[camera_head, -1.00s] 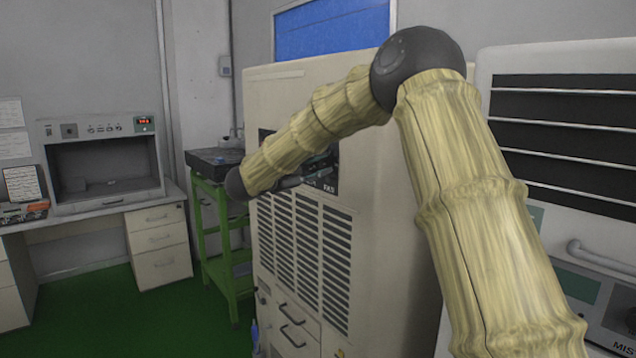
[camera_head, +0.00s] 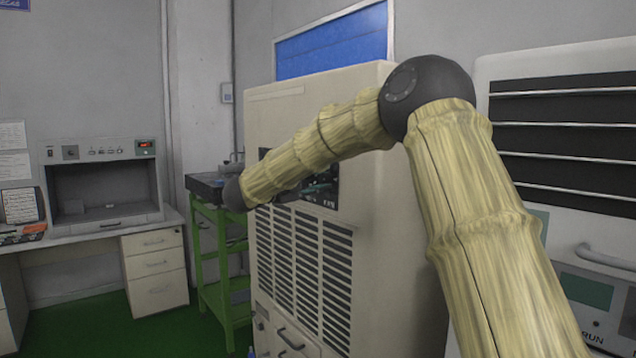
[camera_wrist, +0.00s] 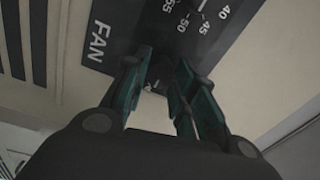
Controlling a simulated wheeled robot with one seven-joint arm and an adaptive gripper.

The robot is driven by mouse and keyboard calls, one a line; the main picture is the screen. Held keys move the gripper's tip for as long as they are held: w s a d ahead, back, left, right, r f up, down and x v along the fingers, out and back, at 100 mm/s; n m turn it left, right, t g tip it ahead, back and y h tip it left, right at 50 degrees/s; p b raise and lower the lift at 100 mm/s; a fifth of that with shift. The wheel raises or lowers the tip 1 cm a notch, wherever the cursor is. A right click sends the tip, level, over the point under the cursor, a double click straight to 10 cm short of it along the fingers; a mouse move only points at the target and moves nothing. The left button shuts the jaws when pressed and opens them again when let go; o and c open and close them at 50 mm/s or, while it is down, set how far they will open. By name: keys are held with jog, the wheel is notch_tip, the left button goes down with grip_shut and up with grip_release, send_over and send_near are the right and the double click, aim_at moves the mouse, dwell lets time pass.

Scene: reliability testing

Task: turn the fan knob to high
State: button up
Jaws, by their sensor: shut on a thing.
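The dark control panel (camera_head: 328,198) is on the upper front of the beige cabinet, partly hidden by my arm. In the wrist view the panel (camera_wrist: 112,14) shows the word FAN. My gripper (camera_wrist: 163,68) has its teal-lined fingers against the panel beside that word. They are closed in on the fan knob, which is hidden between the fingertips, so I cannot read its setting. In the head view my forearm crosses in front of the panel and the gripper is mostly hidden.
A scale numbered 40 to 55 (camera_wrist: 205,22) is on the same panel. The beige cabinet (camera_head: 385,190) has slatted vents below. A green stand (camera_head: 222,265) is to its left, with a desk (camera_head: 100,228) farther left. Another machine (camera_head: 560,130) stands at right.

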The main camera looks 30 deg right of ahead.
jog(key=o, duration=1.1)
jog(key=shift+w+f, duration=0.1)
jog(key=shift+w, duration=0.05)
jog(key=shift+c, duration=0.2)
jog(key=s+a, duration=0.1)
jog(key=a, duration=1.1)
jog(key=shift+f, duration=0.3)
jog(key=shift+f, duration=0.1)
